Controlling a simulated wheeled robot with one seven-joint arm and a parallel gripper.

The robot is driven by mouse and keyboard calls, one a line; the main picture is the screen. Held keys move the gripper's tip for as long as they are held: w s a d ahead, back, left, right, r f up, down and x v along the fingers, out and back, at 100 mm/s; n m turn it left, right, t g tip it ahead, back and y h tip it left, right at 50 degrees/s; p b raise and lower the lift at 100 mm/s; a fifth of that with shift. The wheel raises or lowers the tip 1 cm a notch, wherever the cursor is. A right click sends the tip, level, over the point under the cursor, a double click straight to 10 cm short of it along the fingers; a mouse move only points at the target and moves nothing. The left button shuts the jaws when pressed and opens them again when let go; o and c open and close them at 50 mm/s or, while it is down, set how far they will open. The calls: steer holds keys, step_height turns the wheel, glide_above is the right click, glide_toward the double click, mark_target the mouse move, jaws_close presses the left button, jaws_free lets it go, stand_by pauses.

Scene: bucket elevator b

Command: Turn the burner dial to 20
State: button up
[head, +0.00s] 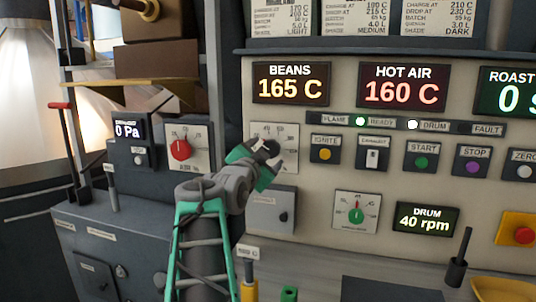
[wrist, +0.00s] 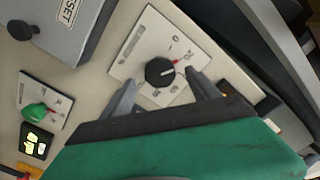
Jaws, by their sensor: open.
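The burner dial is a white plate (head: 287,131) with a printed scale, partly hidden behind my gripper in the head view. In the wrist view its black round knob (wrist: 160,72) shows on the plate (wrist: 150,37), with a 0 and a 20 readable on the scale. My gripper (head: 267,153) is open in front of the dial. In the wrist view its grey fingers (wrist: 163,82) stand either side of the knob, with gaps visible; contact is not clear.
A grey box (head: 270,210) sticks out below the dial. A green-knob dial (head: 356,214) is at lower right, and a red-knob dial (head: 180,149) is to the left. Buttons and the exhaust switch (head: 373,157) lie to the right. A dark post (head: 232,80) stands left of the dial.

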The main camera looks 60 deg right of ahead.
steer(key=a, duration=0.5)
steer(key=shift+s, duration=0.35)
